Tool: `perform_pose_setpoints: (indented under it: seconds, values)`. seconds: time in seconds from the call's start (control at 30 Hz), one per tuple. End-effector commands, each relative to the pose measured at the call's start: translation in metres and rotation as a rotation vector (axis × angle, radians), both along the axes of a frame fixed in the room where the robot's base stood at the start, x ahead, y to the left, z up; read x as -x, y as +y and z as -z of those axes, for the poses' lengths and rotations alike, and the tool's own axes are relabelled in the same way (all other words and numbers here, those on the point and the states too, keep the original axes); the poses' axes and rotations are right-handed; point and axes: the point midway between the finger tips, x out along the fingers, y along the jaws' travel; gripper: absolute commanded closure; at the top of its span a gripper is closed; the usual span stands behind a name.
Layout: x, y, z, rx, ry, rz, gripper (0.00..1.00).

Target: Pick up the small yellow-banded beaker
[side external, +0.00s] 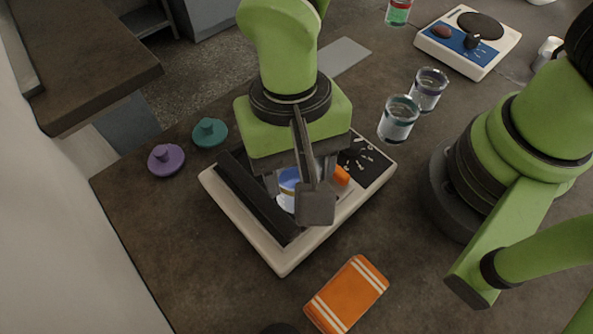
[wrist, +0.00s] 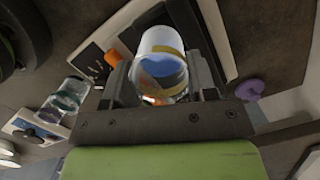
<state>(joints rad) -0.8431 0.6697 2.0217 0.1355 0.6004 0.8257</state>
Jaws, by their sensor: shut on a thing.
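The small yellow-banded beaker (wrist: 163,48) is clear, with a yellow band and blue inside, and shows in the middle of the wrist view between the two fingers. In the side view the beaker (side external: 288,183) is partly hidden by my gripper (side external: 302,192). My gripper points down over the sieve shaker (side external: 284,262), a pale base with a dark bar and a black panel. In the wrist view my gripper (wrist: 162,82) is shut on the beaker, one finger on each side. Whether the beaker touches the shaker is hard to tell.
A purple lid (side external: 166,159) and a teal lid (side external: 209,133) lie left of the shaker. An orange striped block (side external: 347,294) lies in front. Two glass beakers (side external: 398,121) (side external: 429,89) stand to the right. A balance (side external: 468,42) is at the back right.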

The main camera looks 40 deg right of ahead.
Motion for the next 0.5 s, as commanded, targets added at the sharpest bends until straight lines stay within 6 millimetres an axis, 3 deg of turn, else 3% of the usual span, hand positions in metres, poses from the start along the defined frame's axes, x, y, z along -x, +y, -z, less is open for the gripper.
perform_pose_setpoints:
  seconds: [0.27, 0.5]
  values:
    - [0.000, 0.001, -0.006, -0.002, -0.002, -0.001, 0.78]
    - [0.000, 0.000, -0.025, -0.003, -0.002, 0.000, 0.78]
